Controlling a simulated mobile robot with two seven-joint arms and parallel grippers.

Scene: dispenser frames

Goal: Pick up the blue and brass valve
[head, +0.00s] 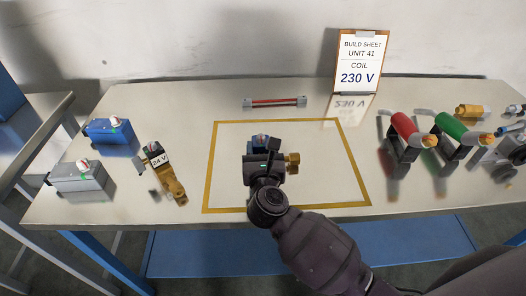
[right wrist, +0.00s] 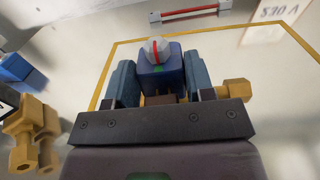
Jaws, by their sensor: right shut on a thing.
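The blue and brass valve is in my right gripper, over the yellow-outlined area of the bench. Its blue block (head: 258,142) shows just beyond the gripper, and its brass end (head: 292,163) sticks out to the right. In the right wrist view, the blue body (right wrist: 160,75) with a clear, red-marked cap sits between the two fingers. My right gripper (right wrist: 160,88) is shut on it; it also shows in the head view (head: 263,155). The gripper hides the valve's lower part, so I cannot tell if it touches the bench. My left gripper is not in view.
A brass valve labelled 24 V (head: 165,175) lies left of the outline. A blue box (head: 112,135) and a grey box (head: 82,178) stand farther left. A red-striped bar (head: 275,102) lies behind. Red (head: 404,125) and green (head: 450,127) cylinders on stands are at right.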

